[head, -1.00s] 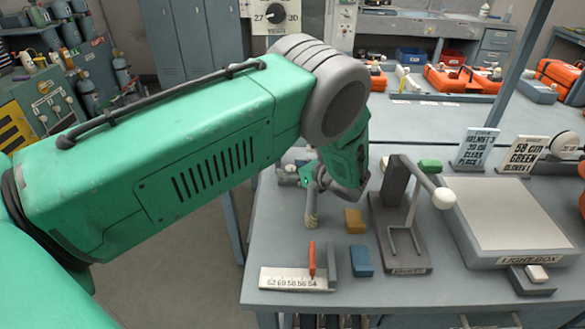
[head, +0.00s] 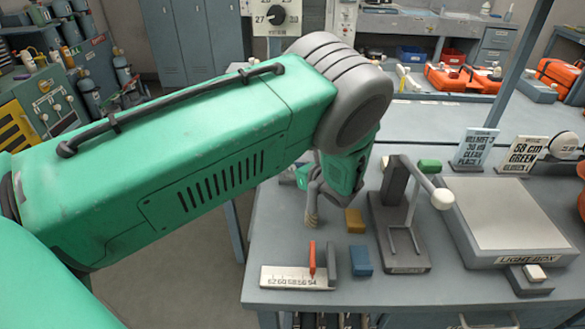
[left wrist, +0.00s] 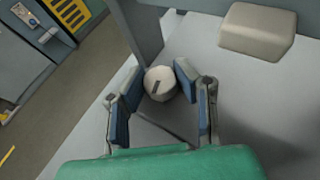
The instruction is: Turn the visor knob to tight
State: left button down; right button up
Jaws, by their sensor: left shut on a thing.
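In the left wrist view a round white knob (left wrist: 160,84) with a dark pointer mark on its face sits between the two blue-padded fingers of my left gripper (left wrist: 158,92). The fingers are on either side of the knob and shut on it. In the head view the left gripper (head: 311,212) points down over the left part of the table, and its own wrist hides the knob there. I cannot read any tight or loose marking near the knob. My right gripper is not in view.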

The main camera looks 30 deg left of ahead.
pick_arm(q)
jog(key=c, duration=1.2)
grip_release()
jog(key=shift+w+d, duration=0.1)
jog(key=v, duration=1.2)
jog(key=shift+d+f, duration=0.15)
